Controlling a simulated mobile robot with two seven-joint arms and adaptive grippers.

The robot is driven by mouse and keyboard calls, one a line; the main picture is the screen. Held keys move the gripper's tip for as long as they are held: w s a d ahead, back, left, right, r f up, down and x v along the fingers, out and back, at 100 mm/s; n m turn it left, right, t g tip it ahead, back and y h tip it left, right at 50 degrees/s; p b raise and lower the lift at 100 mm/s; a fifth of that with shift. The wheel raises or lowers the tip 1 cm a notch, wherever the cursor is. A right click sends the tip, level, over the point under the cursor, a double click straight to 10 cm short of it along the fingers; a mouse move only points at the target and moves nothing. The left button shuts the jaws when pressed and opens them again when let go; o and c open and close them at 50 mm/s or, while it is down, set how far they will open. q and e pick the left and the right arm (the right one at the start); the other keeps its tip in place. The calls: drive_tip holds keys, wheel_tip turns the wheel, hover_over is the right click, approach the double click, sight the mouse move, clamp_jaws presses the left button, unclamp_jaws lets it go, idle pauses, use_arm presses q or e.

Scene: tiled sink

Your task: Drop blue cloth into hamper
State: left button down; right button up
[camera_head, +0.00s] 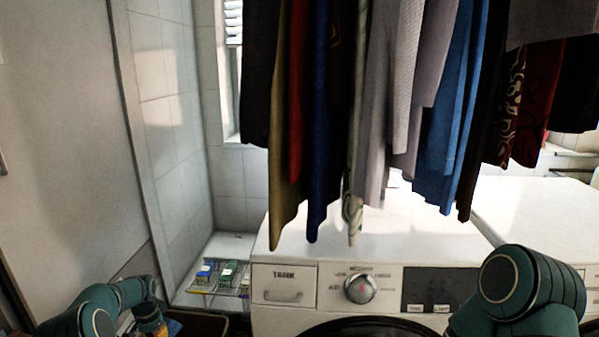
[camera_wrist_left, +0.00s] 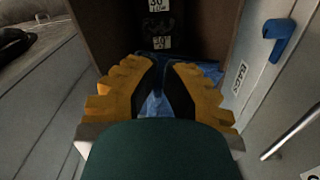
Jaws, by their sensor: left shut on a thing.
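My left gripper (camera_wrist_left: 165,75) is shut on a blue cloth (camera_wrist_left: 156,103). Its yellow fingers and dark pads show in the left wrist view, with blue folds between them and behind the right finger. A brown-walled, dark opening (camera_wrist_left: 115,35) lies just beyond the fingertips; I cannot tell for certain that it is the hamper. In the head view the left gripper (camera_head: 151,322) is low at the left, partly cut off by the bottom edge, beside a dark-rimmed container (camera_head: 215,318). My right arm shows at the lower right, but its gripper is out of view.
Clothes (camera_head: 375,90) hang above a white washing machine (camera_head: 284,293). A wire rack (camera_head: 228,275) with small packets sits left of it. A blue hook (camera_wrist_left: 279,38) is on the grey panel at right in the wrist view. A wall stands at the left.

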use_arm(q)
drive_tip(key=shift+f+b, duration=0.5)
drive_tip(key=shift+f, duration=1.05)
drive_tip(key=c, duration=1)
unclamp_jaws()
drive_tip(key=shift+r, duration=0.15)
wheel_tip(320, 180, up, 12)
drive_tip(key=shift+f, duration=0.1)
